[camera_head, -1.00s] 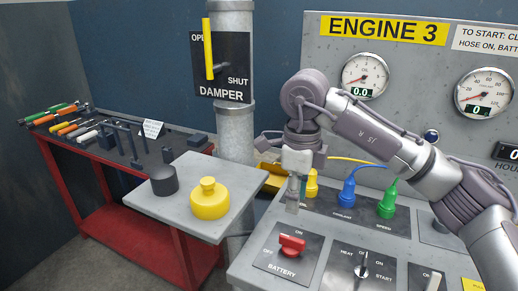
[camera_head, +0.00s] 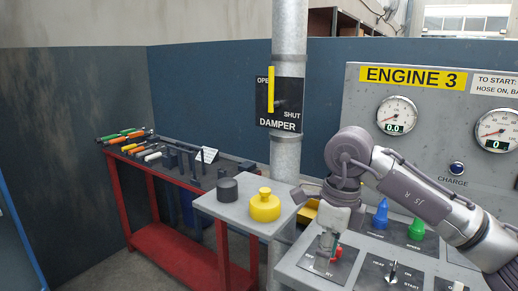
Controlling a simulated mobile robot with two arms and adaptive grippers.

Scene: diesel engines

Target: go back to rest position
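My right gripper (camera_head: 325,246) hangs down over the front-left part of the Engine 3 panel (camera_head: 314,277). Its fingers are seen edge-on, so I cannot tell whether they are open or shut. It partly covers the battery plate with the red battery switch (camera_head: 337,253); I cannot tell if it touches the switch. My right arm comes in from the right across the panel. My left gripper is not in view.
A yellow capped piece (camera_head: 265,206) and a dark cylinder (camera_head: 227,190) stand on a small grey table (camera_head: 240,217). Behind are a red tool bench (camera_head: 180,262), the damper pipe (camera_head: 290,40) with its yellow lever (camera_head: 271,90), and blue and green plugs (camera_head: 381,213) (camera_head: 417,229).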

